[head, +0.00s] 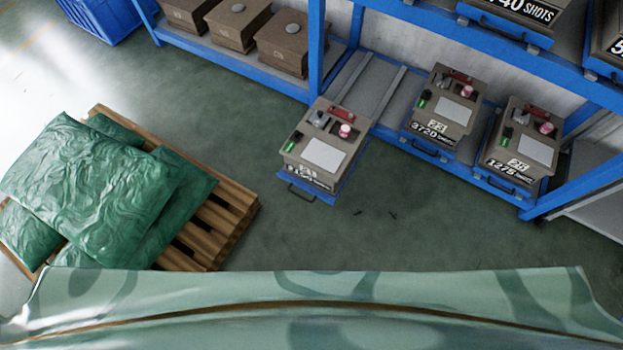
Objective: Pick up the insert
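I cannot make out anything that is clearly the insert in the head view. The nearest brown box (296,160) stands on a blue tray (328,193) that sticks out from the rack. On its top lie a white plate (324,154), a red-and-white round piece (345,131), a small green item (290,146), a grey metallic piece (319,119) and a red bar (342,112). Which of these, if any, is the insert is too small to tell. Neither of my grippers is in view.
Similar boxes marked 3720 (429,128) and 1275 (500,160) sit in the blue rack (316,45). Green sacks (90,185) lie on a wooden pallet (228,218) at left. Small dark pieces (393,215) lie on the otherwise clear floor (420,235).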

